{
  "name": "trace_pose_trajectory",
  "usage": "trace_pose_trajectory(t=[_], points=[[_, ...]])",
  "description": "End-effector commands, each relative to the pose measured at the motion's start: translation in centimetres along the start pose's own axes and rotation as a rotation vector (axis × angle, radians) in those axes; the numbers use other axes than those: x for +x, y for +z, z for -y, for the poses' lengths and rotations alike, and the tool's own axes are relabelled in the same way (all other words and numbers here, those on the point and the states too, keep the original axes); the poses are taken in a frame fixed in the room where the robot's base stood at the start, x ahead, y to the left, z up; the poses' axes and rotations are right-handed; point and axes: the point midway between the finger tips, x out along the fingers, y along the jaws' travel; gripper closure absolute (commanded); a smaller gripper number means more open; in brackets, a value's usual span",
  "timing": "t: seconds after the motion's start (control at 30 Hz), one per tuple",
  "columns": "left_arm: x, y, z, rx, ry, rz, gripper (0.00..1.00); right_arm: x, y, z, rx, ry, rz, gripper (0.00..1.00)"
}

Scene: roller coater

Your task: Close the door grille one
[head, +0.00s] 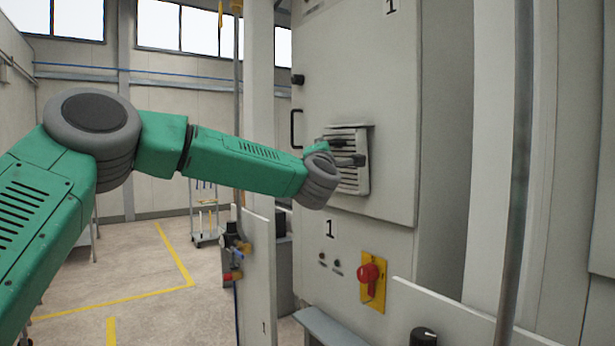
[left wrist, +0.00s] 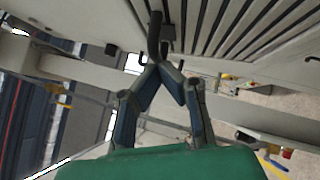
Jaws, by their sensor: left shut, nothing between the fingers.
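The light grey cabinet door (head: 390,90) marked "1" fills the upper middle of the head view. A slatted grille (head: 350,184) is set in it, and its dark slats also show close up in the left wrist view (left wrist: 235,25). A black handle (head: 296,128) is at the door's left edge. I cannot tell whether the door stands clear of its frame. My left gripper (head: 362,160) is in front of the grille, shut and empty. Its fingers meet in the left wrist view (left wrist: 157,62). Whether it touches the slats cannot be told. My right gripper is not in view.
Below the door are a "1" label, small buttons and a red rotary switch (head: 368,274) on a yellow plate. A grey vertical pipe (head: 519,160) stands at the right. A low panel (head: 257,270) with valves stands below my arm.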

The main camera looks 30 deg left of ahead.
Motion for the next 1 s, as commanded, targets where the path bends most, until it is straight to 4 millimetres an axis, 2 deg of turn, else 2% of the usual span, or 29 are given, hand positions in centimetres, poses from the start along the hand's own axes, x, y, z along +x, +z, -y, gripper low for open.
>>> trace_pose_trajectory(t=[1.0], points=[[0.67, 0.86, -0.51, -0.001, 0.003, 0.002, 1.0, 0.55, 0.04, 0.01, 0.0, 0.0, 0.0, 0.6]])
